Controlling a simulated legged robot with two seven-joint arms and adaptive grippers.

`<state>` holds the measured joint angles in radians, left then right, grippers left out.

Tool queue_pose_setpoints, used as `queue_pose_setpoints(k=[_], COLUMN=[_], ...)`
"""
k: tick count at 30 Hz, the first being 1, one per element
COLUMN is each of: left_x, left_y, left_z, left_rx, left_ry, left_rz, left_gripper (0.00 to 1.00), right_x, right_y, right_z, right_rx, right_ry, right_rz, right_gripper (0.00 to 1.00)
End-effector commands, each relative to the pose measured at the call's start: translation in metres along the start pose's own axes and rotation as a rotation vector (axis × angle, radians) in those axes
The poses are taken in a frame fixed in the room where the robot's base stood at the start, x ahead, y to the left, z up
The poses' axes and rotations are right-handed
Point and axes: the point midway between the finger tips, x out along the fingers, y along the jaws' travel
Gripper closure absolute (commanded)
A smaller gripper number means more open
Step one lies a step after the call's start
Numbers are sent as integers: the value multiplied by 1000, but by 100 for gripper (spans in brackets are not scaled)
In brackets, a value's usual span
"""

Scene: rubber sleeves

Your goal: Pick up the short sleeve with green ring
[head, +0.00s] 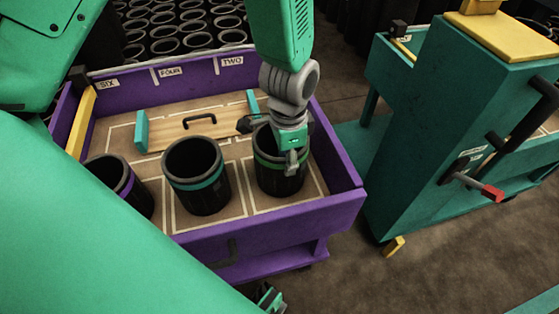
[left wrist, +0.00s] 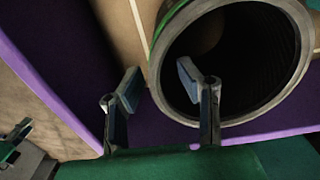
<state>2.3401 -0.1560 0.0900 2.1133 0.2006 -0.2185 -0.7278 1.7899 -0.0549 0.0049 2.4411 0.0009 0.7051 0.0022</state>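The sleeve with the green ring (head: 281,172) stands upright at the right front of the purple-walled tray. It is a black open tube, and its rim and green band also show in the left wrist view (left wrist: 290,92). My left gripper (head: 280,145) is at its rim in the head view. In the left wrist view the fingers (left wrist: 160,85) are spread apart, one outside the sleeve wall and the other over its opening. No contact with the wall can be made out. A small teal and dark part (head: 270,299) at the bottom edge may be my right gripper.
A teal-ringed sleeve (head: 197,176) stands just left, and a purple-ringed sleeve (head: 122,184) farther left. A wooden board with a black handle (head: 200,119) lies behind. The purple tray wall (head: 335,150) is close on the right. A teal cart (head: 440,130) stands beyond.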

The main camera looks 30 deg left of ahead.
Motion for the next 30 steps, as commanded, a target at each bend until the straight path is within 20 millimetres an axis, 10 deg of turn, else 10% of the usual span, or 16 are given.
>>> queue_pose_setpoints(k=[11,15,30], left_x=[25,25,7], left_y=[0,0,-1], left_z=[1,1,0], left_rx=[0,0,-1], left_ry=[1,1,4], left_rz=[-1,0,-4], left_gripper=[69,100,100], right_x=[13,12,4], right_y=[0,0,0], right_z=[1,1,0], right_rx=[0,0,0], right_ry=[0,0,0], right_rz=[0,0,0], right_gripper=[60,60,60])
